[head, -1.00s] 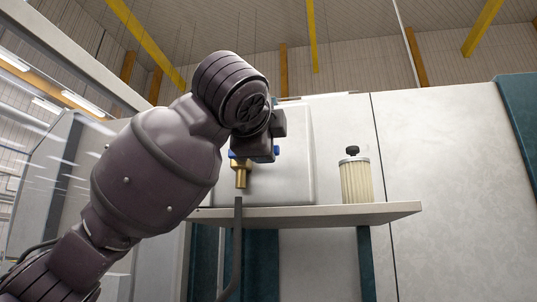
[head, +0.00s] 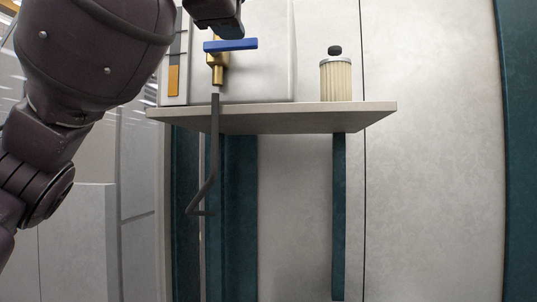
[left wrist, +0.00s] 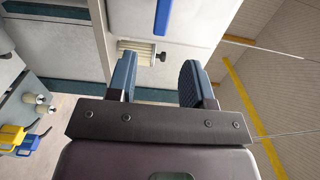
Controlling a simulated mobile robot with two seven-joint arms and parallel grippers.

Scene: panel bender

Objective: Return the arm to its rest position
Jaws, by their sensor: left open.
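My left arm comes in from the left in the head view, and its gripper (head: 222,18) is at the top edge, partly cut off. It sits just above a blue valve handle (head: 232,45), which lies level across a brass valve (head: 219,72). In the left wrist view the two fingers of my left gripper (left wrist: 158,80) are apart with nothing between them. The blue handle (left wrist: 163,17) shows beyond the fingers there. My right gripper is in neither view.
A pale shelf (head: 270,118) holds a pleated filter cartridge (head: 336,80) with a dark knob. Yellow-and-blue items (left wrist: 20,140) show at the left wrist view's lower left. A plain wall panel (head: 430,150) stands right.

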